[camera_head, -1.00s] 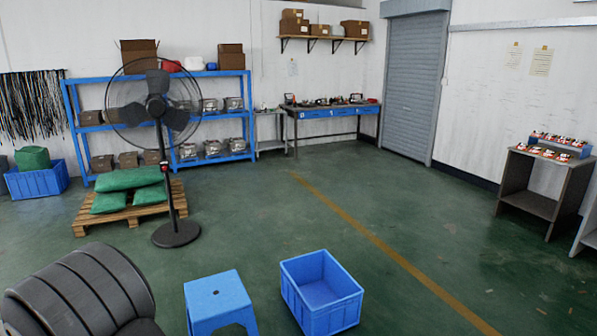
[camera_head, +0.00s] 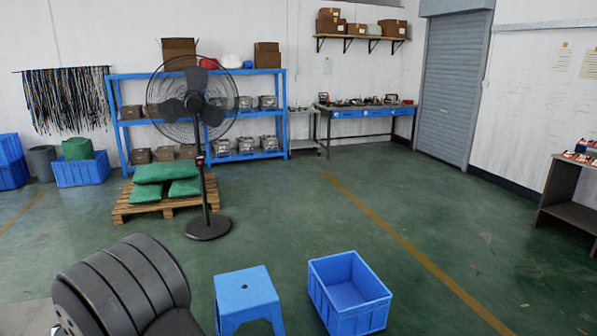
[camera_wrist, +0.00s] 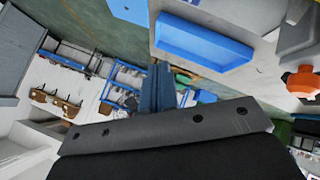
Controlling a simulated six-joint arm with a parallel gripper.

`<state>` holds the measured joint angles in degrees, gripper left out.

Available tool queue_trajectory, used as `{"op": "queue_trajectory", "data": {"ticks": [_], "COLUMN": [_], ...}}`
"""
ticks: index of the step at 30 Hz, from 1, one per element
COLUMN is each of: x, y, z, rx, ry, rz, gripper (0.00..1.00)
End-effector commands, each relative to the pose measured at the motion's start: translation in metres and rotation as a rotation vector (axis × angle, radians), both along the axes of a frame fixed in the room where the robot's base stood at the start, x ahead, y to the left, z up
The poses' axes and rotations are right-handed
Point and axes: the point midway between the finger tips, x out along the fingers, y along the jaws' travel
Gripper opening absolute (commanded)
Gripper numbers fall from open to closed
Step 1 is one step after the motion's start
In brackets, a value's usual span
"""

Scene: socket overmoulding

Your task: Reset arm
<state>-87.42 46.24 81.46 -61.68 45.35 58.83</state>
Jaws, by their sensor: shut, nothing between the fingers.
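My gripper (camera_wrist: 158,88) shows in the wrist view. Its grey-blue fingers are together, with nothing between them. They point away from the dark wrist and its grey plate at the bottom of the picture. The wrist view is strongly tilted, with the shelves and floor beyond the fingers.
A fan (camera_head: 208,225) stands behind. The wrist view shows a blue tray (camera_wrist: 203,42) and an orange part (camera_wrist: 303,80) nearby.

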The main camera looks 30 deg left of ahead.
Motion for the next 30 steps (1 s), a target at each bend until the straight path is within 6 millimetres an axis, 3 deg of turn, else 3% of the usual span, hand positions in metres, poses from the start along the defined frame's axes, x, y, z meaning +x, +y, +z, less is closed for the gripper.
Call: {"op": "queue_trajectory", "data": {"ticks": [1,12,30], "x": [0.000,0.037,0.066], "y": [0.000,-0.028,-0.061], "z": [0.013,0.016,0.031], "rx": [0.006,0.115,0.274], "ry": [0.000,0.212,0.559], "rz": [-0.001,-0.378,-0.964], "gripper": [0.00,0.00,0.00]}}
